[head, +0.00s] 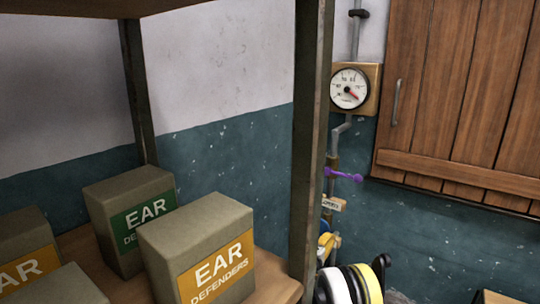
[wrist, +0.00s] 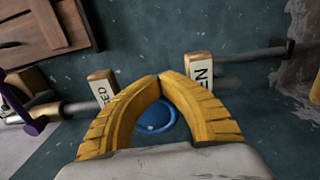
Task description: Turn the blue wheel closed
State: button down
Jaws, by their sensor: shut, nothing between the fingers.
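The blue wheel (wrist: 150,117) shows in the wrist view through the gap framed by my yellow fingers, partly hidden by them. My gripper (wrist: 160,77) is shut, its fingertips meeting just above the wheel in the picture. I cannot tell whether the fingers touch the wheel. A tag ending in "ED" (wrist: 103,84) stands left of the fingers, and a tag ending in "EN" (wrist: 200,73) stands right of them. In the head view, a bit of the blue wheel (head: 323,240) shows low beside the shelf post, with yellow next to it.
A purple handle (head: 343,174) sits on the pipe below a round gauge (head: 349,88); it also shows in the wrist view (wrist: 27,105). A shelf post (head: 308,130) stands close to the left of the pipe. Boxes of ear defenders (head: 197,240) fill the shelf. A wooden shutter (head: 455,90) is at right.

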jog(key=shift+a+f, duration=0.15)
jog(key=shift+a, duration=0.15)
jog(key=v, duration=0.5)
jog(key=shift+s+f, duration=0.1)
jog(key=shift+s, duration=0.4)
notch_tip(320, 180, up, 5)
jog(key=shift+x, duration=2.95)
jog(key=shift+w+a, duration=0.1)
jog(key=shift+w, duration=0.05)
